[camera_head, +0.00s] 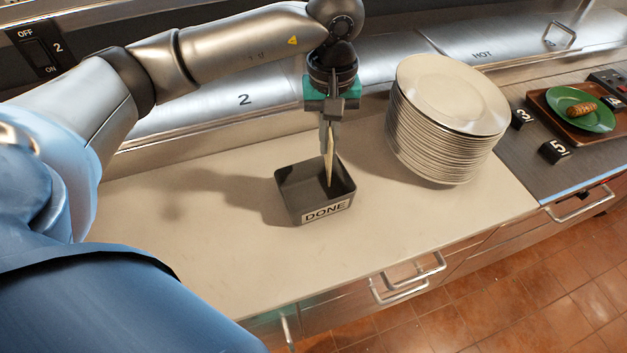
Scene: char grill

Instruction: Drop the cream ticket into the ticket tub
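The cream ticket (330,163) is a thin upright piece, seen nearly edge-on. Its lower end reaches inside the walls of the dark grey ticket tub (290,198), which carries a "DONE" label on its front. I cannot tell whether the ticket touches the tub's floor. My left gripper (330,146) points down just above the tub, with its fingers closed around the ticket's upper part. My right gripper is not in view.
A tall stack of cream plates (445,120) stands right of the tub. Further right, a tray (543,107) bears a green plate (598,122), near number blocks. The pale counter (180,235) is clear left and in front of the tub.

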